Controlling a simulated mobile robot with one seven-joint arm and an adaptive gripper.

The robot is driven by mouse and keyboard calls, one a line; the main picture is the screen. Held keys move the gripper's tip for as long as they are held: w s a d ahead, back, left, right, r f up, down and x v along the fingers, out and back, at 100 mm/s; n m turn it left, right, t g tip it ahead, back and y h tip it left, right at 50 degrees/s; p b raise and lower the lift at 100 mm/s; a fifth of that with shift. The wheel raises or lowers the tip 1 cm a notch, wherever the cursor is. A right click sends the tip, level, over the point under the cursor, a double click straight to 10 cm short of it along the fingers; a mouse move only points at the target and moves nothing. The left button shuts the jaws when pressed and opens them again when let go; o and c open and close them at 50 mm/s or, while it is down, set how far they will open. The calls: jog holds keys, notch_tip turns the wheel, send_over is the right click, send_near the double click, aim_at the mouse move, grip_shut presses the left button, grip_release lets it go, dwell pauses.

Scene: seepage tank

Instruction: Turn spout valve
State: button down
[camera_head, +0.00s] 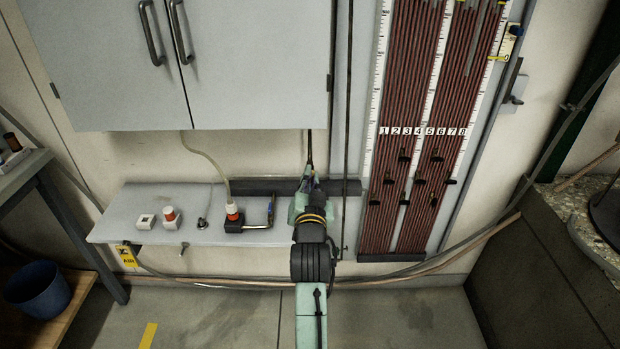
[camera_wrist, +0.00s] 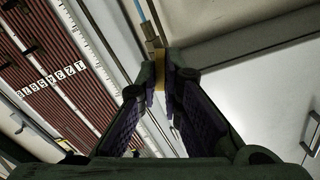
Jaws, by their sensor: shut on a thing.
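The spout valve (camera_wrist: 159,76) shows as a small yellowish piece between my fingers in the wrist view. A brass fitting and thin pipe (camera_wrist: 149,32) rise above it, and in the head view the thin pipe (camera_head: 309,146) hangs below the cabinet. My gripper (camera_head: 309,178) reaches up to the lower end of this pipe. In the wrist view my gripper (camera_wrist: 162,72) is shut on the valve, with one finger on each side. The fingers hide most of the valve, so its handle angle cannot be told.
A grey cabinet (camera_head: 240,70) hangs above my gripper. A shelf (camera_head: 115,215) with switches and a black-based plug (camera_head: 233,218) lies left of my arm. A manometer board (camera_head: 420,130) with red tubes stands at the right. Open floor lies below the shelf.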

jog(key=shift+d+f+m, duration=0.1)
jog(key=shift+f+m, duration=0.05)
jog(key=shift+m, duration=3.5)
jog(key=shift+d+f+m, duration=0.1)
jog(key=shift+m, duration=3.55)
jog(key=shift+a+f, duration=0.1)
jog(key=c, duration=1.7)
grip_release()
jog(key=s, duration=0.7)
jog(key=shift+s, duration=0.3)
